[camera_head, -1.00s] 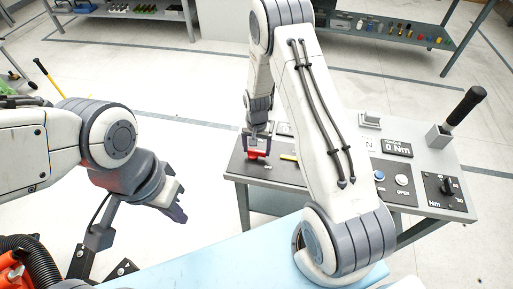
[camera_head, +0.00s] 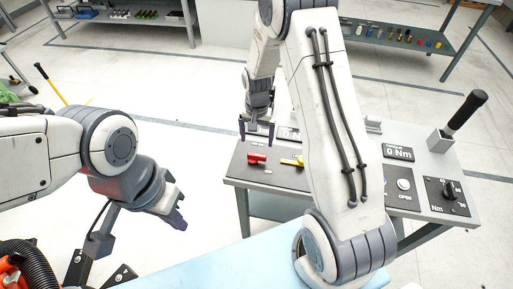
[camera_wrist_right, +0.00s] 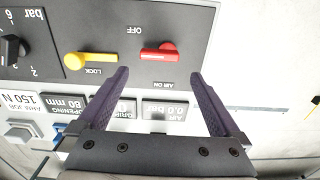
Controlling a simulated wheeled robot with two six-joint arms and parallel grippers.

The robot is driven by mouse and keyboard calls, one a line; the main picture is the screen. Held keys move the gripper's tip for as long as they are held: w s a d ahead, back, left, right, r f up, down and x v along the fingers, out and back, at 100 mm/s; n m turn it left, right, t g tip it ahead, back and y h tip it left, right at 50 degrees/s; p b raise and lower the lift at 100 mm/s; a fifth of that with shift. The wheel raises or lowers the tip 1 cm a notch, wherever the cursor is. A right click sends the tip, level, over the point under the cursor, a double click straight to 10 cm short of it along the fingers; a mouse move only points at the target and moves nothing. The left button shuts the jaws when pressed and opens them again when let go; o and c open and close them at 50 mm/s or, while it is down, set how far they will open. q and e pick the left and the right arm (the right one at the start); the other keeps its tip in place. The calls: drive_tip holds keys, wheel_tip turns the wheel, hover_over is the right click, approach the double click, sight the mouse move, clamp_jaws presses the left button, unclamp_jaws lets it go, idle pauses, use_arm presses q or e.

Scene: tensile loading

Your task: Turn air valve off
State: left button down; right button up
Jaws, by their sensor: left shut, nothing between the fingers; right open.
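The red air valve handle (camera_head: 257,158) sits on the dark panel of the bench in the head view. In the right wrist view the red handle (camera_wrist_right: 155,54) lies crosswise, between the OFF label and the AIR ON label. The air display (camera_wrist_right: 165,112) there reads 0.0 bar. My right gripper (camera_head: 257,138) is open and empty above the red handle, apart from it. Its two fingers (camera_wrist_right: 159,76) frame the handle in the wrist view. My left gripper (camera_head: 179,213) is shut and empty, off to the left, away from the bench.
A yellow lock handle (camera_head: 292,161) sits right of the red one, partly behind my right arm. A torque display (camera_head: 398,153), a button (camera_head: 404,184), a black dial (camera_head: 440,190) and a black-gripped lever (camera_head: 465,110) stand further right.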

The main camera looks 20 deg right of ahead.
wheel_tip(320, 180, up, 3)
drive_tip(key=shift+f, duration=0.15)
idle(0.4)
drive_tip(key=s+a+r+n, duration=0.6)
drive_tip(key=s+a+r, duration=0.45)
drive_tip(key=a, duration=0.25)
drive_tip(key=s+a+r+n, duration=0.1)
drive_tip(key=s+n, duration=0.3)
drive_tip(key=s, duration=0.4)
drive_tip(key=s+a+r+n+y, duration=0.1)
drive_tip(key=s+r+n, duration=0.3)
drive_tip(key=s, duration=0.5)
drive_tip(key=shift+a, duration=0.7)
